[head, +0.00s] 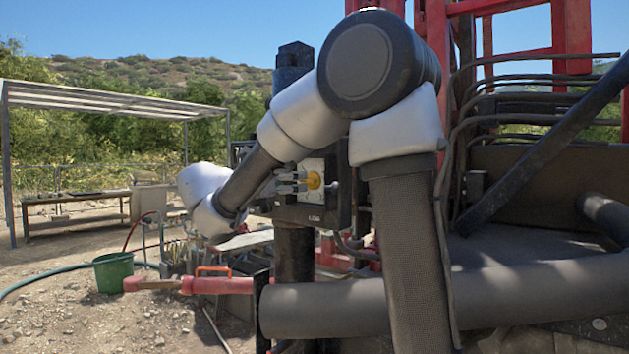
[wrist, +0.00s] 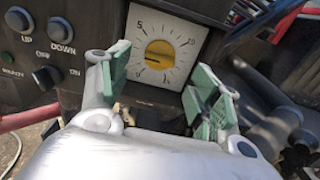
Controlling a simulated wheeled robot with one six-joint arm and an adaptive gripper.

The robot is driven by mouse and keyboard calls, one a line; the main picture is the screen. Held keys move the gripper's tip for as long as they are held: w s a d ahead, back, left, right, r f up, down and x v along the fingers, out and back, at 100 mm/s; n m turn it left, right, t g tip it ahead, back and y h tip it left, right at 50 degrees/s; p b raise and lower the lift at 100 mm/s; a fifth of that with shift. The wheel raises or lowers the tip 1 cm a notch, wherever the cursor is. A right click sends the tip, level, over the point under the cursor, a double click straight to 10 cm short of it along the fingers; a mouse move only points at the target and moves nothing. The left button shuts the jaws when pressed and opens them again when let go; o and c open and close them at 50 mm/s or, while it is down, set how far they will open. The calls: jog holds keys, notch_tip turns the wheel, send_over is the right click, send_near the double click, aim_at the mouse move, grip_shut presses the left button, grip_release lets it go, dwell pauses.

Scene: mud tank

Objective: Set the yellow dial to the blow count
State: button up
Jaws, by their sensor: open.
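The yellow dial (wrist: 160,56) sits in the middle of a square white face (wrist: 138,20) with numerals around it, on a dark control box. A "5" reads at the upper left of the face; the other numerals and the pointer are too small to read surely. My gripper (wrist: 163,76) is open and empty in the wrist view, with one green-padded finger on each side of the dial's lower part. In the head view my gripper (head: 291,182) is just left of the dial. Contact cannot be told.
Left of the dial are an UP button (wrist: 18,19), a DOWN button (wrist: 60,31) and an OFF/ON knob (wrist: 46,78). A red pipe tool (head: 215,285) lies below the box. A green bucket (head: 113,271) and bench (head: 75,198) stand left. Hoses and red framework crowd the right.

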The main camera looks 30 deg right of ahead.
aim_at(310, 181)
jog(key=x, duration=0.7)
jog(key=shift+d, duration=0.25)
jog(key=shift+c, duration=0.3)
jog(key=c, duration=0.9)
